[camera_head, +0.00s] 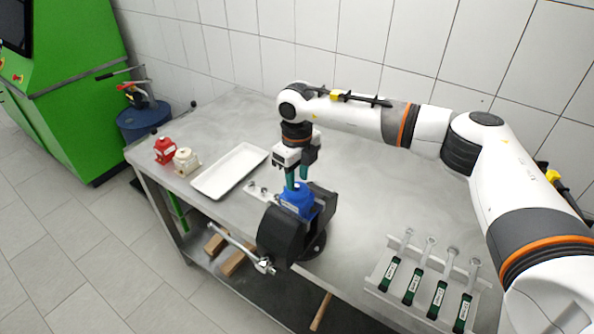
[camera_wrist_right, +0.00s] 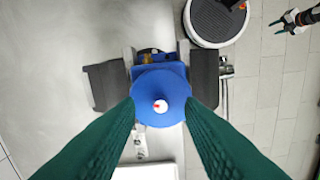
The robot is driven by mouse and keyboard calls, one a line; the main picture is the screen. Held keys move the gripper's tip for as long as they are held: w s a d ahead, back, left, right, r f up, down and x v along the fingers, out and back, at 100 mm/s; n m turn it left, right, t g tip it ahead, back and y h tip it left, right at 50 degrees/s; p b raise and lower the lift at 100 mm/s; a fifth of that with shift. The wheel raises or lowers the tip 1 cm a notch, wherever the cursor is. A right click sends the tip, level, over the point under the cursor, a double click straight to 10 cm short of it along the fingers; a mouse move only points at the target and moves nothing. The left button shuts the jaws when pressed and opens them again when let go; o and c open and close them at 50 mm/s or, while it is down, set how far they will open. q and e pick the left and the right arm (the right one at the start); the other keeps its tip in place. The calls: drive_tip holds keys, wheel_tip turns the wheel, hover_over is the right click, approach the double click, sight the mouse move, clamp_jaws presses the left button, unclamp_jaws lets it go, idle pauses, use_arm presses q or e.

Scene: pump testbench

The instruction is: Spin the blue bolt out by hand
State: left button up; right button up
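A blue round pump part (camera_head: 298,199) sits upright in the black vise (camera_head: 283,232) on the bench. In the right wrist view, the blue part (camera_wrist_right: 160,95) appears as a disc with a small white and red piece (camera_wrist_right: 160,106) at its centre. I cannot make out a separate blue bolt. My right gripper (camera_head: 297,184) points down just over the blue part. Its green fingers (camera_wrist_right: 160,108) are apart, one to each side of the centre piece, with nothing clearly clamped. My left gripper (camera_wrist_right: 281,24) shows only at the upper right of the right wrist view, its fingers apart.
A rack (camera_head: 424,290) of several green-handled tools stands at the front right. A white tray (camera_head: 230,170) lies left of the vise, with a red pump part (camera_head: 165,152) and a beige one (camera_head: 186,161) beyond it. The vise handle (camera_head: 236,246) sticks out past the bench's front edge.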

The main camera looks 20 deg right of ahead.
drive_tip(key=shift+f, duration=0.75)
clamp_jaws()
